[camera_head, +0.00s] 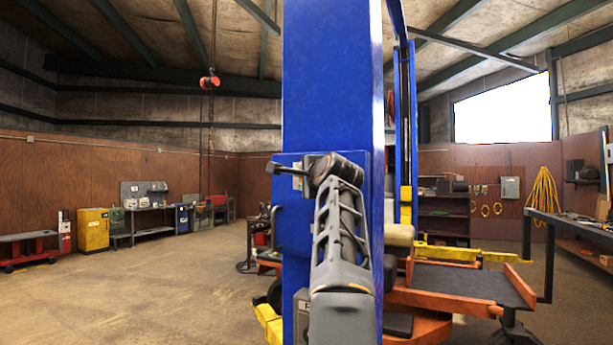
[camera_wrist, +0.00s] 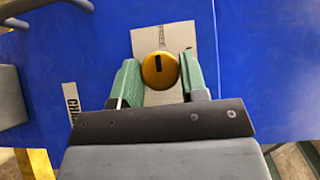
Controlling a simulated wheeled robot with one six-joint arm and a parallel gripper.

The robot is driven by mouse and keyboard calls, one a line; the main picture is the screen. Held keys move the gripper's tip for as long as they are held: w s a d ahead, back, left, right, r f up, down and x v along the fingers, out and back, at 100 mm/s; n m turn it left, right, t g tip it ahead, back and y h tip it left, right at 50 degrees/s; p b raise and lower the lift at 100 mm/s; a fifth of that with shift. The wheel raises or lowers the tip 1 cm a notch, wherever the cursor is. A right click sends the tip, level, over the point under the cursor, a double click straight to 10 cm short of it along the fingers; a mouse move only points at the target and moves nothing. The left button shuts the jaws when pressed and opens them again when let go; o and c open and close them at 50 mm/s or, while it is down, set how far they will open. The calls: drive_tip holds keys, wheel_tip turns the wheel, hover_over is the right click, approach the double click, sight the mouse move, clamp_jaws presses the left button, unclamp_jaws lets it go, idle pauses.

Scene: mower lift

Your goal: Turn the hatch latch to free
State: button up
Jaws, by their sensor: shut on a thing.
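The hatch latch (camera_wrist: 160,70) is a round yellow-orange knob with a dark slot mark, on a pale label plate on the blue panel. My gripper (camera_wrist: 158,80) has its green-padded fingers on either side of the knob in the wrist view and is shut on it. The slot mark points up and down in that picture. In the head view the gripper (camera_head: 287,169) reaches the upper part of the blue hatch panel (camera_head: 293,232), and my own arm hides the knob there.
A grey handle (camera_head: 276,222) stands out from the panel's left side. The blue lift column (camera_head: 333,80) rises behind it. Open floor (camera_head: 130,290) lies to the left.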

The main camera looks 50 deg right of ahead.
drive_tip(key=o, duration=0.9)
drive_tip(key=shift+s, duration=0.1)
drive_tip(key=b+v, duration=0.5)
drive_tip(key=v, duration=0.8)
drive_tip(key=shift+s+a, duration=0.2)
drive_tip(key=shift+s, duration=0.05)
